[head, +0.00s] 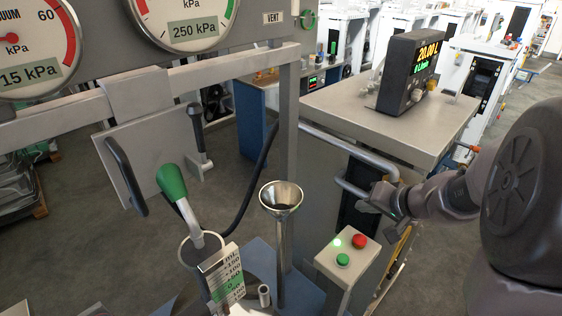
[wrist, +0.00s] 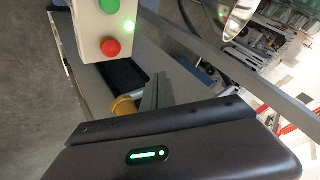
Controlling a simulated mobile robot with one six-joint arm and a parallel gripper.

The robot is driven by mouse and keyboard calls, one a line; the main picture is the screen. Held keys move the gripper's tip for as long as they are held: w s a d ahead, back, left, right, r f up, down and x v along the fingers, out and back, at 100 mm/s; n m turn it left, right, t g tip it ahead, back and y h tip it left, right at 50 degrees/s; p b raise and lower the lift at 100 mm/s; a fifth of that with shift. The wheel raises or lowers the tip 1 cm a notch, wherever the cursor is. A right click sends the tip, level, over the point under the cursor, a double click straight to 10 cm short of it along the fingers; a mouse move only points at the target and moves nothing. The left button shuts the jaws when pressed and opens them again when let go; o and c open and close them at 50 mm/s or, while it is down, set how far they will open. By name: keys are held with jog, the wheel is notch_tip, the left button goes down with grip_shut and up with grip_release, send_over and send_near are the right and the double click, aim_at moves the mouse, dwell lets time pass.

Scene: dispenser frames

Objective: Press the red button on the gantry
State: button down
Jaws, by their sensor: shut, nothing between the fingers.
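The red button (head: 359,240) is on the sloping top of a pale grey control box (head: 345,272) at the lower middle of the head view. A green button (head: 343,260) and a small lit green lamp (head: 337,242) share that face. My gripper (head: 376,204) is shut and empty, above and slightly right of the box, apart from the red button. In the wrist view the red button (wrist: 110,47) shows unobstructed at the upper left, beyond my dark gripper body (wrist: 200,145).
A metal funnel (head: 281,196) stands left of the box, beside an upright grey post (head: 288,130). A bent grey rail (head: 350,150) and a cabinet with a display (head: 418,68) lie behind my gripper.

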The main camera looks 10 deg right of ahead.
aim_at(362, 241)
jog(key=shift+w+d+f+h, duration=0.1)
jog(key=shift+d+f+h, duration=0.05)
jog(key=shift+d+f, duration=0.4)
jog(key=shift+w+d+f+h, duration=0.15)
jog(key=shift+d+f, duration=0.15)
jog(key=shift+d, duration=0.4)
jog(key=shift+s, duration=0.1)
jog(key=shift+f, duration=0.1)
notch_tip(362, 241, down, 8)
jog(key=b, duration=0.6)
jog(key=shift+b, duration=0.3)
jog(key=shift+f+b, duration=0.35)
jog(key=shift+b, duration=0.1)
jog(key=shift+f+b, duration=0.45)
jog(key=shift+b, duration=0.4)
